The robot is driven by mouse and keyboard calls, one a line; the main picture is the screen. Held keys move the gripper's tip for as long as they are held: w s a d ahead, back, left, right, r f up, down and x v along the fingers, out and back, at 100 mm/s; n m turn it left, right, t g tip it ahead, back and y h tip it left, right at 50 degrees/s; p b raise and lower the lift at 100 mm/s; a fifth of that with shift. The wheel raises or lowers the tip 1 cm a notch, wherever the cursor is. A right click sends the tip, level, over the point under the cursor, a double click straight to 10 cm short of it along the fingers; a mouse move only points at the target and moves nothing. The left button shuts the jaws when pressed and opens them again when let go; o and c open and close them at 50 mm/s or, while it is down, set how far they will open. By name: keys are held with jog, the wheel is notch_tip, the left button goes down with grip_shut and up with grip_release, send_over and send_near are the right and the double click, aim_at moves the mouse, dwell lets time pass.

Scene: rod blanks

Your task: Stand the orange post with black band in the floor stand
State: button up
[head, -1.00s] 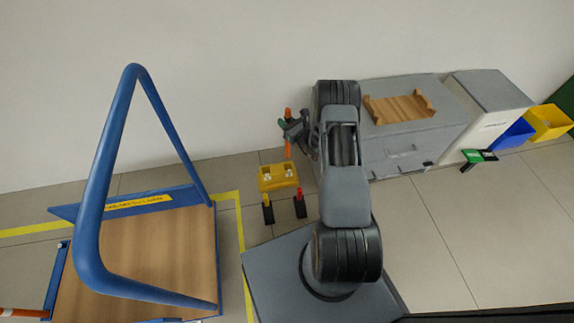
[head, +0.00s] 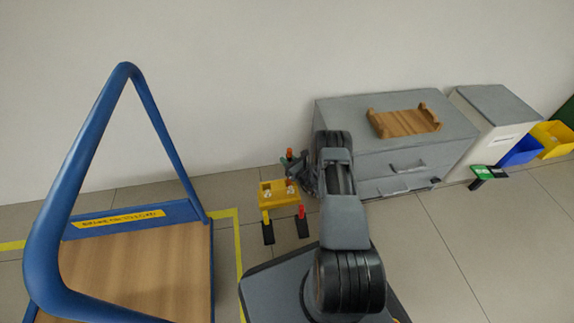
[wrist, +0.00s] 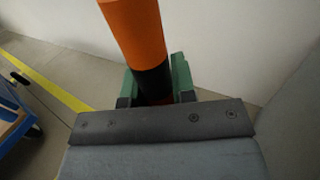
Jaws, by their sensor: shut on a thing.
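The orange post with a black band (wrist: 137,32) is upright in my gripper (wrist: 158,88), with the green jaws shut around it at the black band. In the head view the post's orange top (head: 289,153) shows above my gripper (head: 293,168). A reddish lower part shows at the back right of a low yellow block (head: 279,201), which looks like the floor stand. The block has pale round spots on top. I cannot tell whether the post's lower end is in the stand, above it or behind it.
Two black pieces with a yellow top (head: 267,230) and a red top (head: 302,225) stand in front of the stand. A blue-framed cart (head: 60,205) is at left. A grey drawer cabinet (head: 345,115) with a wooden tray (head: 405,121) is at right. The wall is close behind.

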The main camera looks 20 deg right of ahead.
jog(key=shift+f, duration=1.05)
jog(key=shift+f+b, duration=0.1)
jog(key=shift+b, duration=0.3)
jog(key=shift+f, duration=0.15)
jog(key=o, duration=0.7)
jog(key=shift+o, duration=0.2)
